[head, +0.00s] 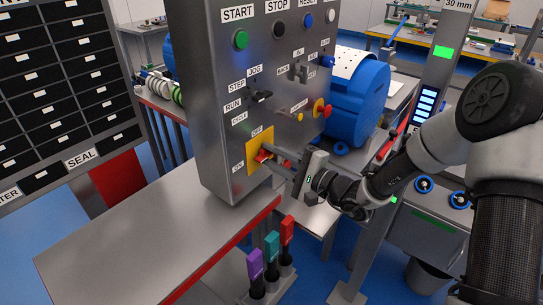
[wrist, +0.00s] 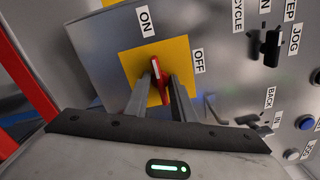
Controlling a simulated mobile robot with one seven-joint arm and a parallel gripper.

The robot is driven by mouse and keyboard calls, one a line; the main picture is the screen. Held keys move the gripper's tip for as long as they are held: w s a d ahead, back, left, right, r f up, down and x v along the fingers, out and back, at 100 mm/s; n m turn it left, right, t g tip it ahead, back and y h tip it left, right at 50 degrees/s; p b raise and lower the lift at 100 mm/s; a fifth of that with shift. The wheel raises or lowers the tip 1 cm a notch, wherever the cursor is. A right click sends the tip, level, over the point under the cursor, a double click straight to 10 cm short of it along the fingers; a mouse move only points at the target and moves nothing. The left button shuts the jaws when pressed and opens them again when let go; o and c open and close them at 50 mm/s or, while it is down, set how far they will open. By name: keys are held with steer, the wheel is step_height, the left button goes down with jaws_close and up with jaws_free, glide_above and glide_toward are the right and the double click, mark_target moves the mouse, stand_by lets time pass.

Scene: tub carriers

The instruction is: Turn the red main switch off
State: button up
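The red main switch (wrist: 155,70) sits on a yellow square plate (wrist: 184,52) on the grey control cabinet. Its white-marked end points towards the ON label (wrist: 145,21); the OFF label (wrist: 198,61) is to its right in the wrist view. My gripper (wrist: 160,84) is at the switch, one finger on each side of the red handle. The gaps are narrow, and I cannot tell whether both fingers press on it. In the head view my gripper (head: 273,160) reaches the yellow plate (head: 253,153) from the right, and the fingers partly hide the handle.
A bare steel table (head: 150,235) lies in front. Purple, teal and red-handled levers (head: 271,249) stand below my gripper.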

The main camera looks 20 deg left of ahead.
jaws_close()
steer(key=shift+m, duration=0.4)
steer(key=m+p, duration=0.1)
steer(key=m, duration=0.2)
steer(key=shift+m, duration=0.3)
steer(key=m+p, duration=0.1)
steer(key=m, duration=0.2)
steer(key=shift+m+p, duration=0.35)
steer(key=shift+m, duration=0.05)
steer(key=m+p, duration=0.3)
steer(key=m, duration=0.3)
steer(key=shift+r+p, duration=0.1)
steer(key=shift+p, duration=0.25)
steer(key=shift+s+m+p, duration=0.1)
steer(key=shift+m+p, duration=0.95)
steer(key=shift+m, duration=0.85)
